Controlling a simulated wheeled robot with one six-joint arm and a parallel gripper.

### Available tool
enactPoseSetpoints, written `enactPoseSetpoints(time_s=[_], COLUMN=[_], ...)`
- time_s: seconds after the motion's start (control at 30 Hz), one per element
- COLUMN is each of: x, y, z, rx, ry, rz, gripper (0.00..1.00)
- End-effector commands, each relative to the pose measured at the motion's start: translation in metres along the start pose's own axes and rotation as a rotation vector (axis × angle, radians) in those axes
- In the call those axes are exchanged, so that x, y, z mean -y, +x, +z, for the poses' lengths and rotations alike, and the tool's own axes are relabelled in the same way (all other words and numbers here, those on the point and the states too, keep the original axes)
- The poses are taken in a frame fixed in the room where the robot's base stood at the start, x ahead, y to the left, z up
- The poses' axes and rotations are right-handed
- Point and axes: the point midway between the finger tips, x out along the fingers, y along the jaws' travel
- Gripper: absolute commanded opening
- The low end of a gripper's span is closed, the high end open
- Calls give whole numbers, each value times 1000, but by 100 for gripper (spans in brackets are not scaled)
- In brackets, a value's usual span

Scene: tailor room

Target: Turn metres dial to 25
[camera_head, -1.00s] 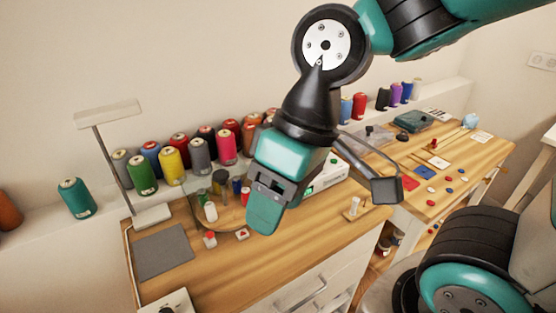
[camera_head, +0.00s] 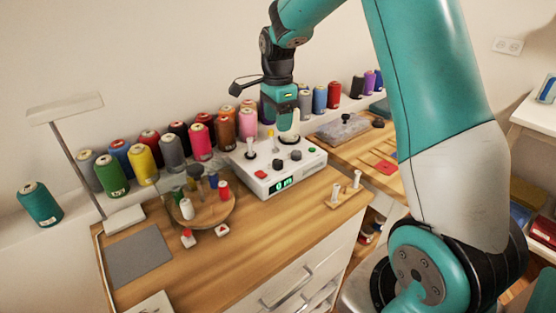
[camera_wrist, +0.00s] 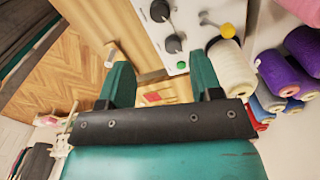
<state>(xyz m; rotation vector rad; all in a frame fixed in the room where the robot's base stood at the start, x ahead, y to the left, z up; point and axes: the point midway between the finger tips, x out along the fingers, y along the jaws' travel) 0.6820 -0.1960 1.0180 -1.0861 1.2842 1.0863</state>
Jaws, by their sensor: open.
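A white control box (camera_head: 262,190) stands on the wooden bench, with a green display reading 0 m. It carries two dark round dials, one in front (camera_head: 278,164) and one to its right (camera_head: 295,155). Which one is the metres dial cannot be read. The dials also show at the top of the wrist view, one higher (camera_wrist: 160,11) and one lower (camera_wrist: 173,44). My gripper (camera_head: 283,118) is above the back of the box, near a white thread cone (camera_wrist: 234,68). In the wrist view my gripper (camera_wrist: 162,78) is open and empty, apart from both dials.
The box also bears a red button (camera_head: 261,174), a green button (camera_head: 312,150) and a yellow-topped lever (camera_head: 270,134). A round wooden spool stand (camera_head: 215,215) is to its left and a small pegged block (camera_head: 343,196) to its right. Several thread cones line the ledge behind.

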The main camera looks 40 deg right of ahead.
Motion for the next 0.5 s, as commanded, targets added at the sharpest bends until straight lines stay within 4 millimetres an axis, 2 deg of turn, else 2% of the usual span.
enactPoseSetpoints(time_s=[0.03,0.3,0.5], x=[-1,-2,-1], y=[13,75,111], z=[0,0,0], rx=[0,1,1], ry=[-1,-2,-3], rz=[6,5,3], gripper=[59,59,59])
